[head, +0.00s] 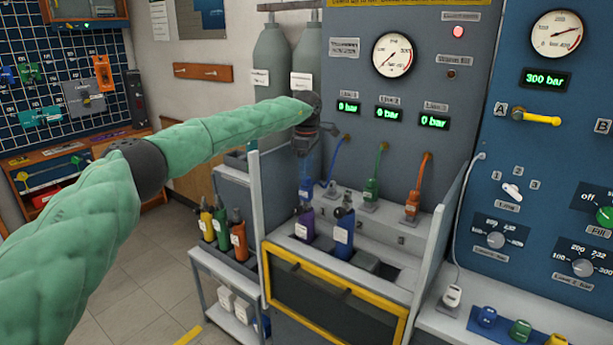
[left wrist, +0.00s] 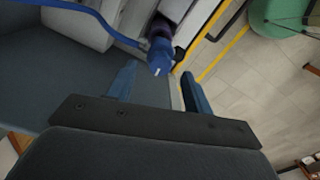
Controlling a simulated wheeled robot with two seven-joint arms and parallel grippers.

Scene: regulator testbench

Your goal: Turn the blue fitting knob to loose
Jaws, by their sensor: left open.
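The blue fitting knob (left wrist: 160,56) shows in the left wrist view, with a pale mark on its face and a blue hose (left wrist: 108,32) running to it. My left gripper (left wrist: 158,73) is open, its two blue fingers apart, one on each side of the knob in the picture. The knob appears just beyond the fingertips, and I see no clear contact. In the head view my left gripper (head: 305,152) points down above the left part of the bench bay; a blue fitting (head: 306,188) shows below it, partly hard to make out. My right gripper is not in view.
A purple bottle (head: 303,224) and a blue bottle (head: 343,232) stand in the bay, with a yellow-framed panel (head: 335,290) in front. Green (head: 371,188) and orange (head: 412,205) fittings stand to the right. Upright side walls (head: 440,235) bound the bay.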

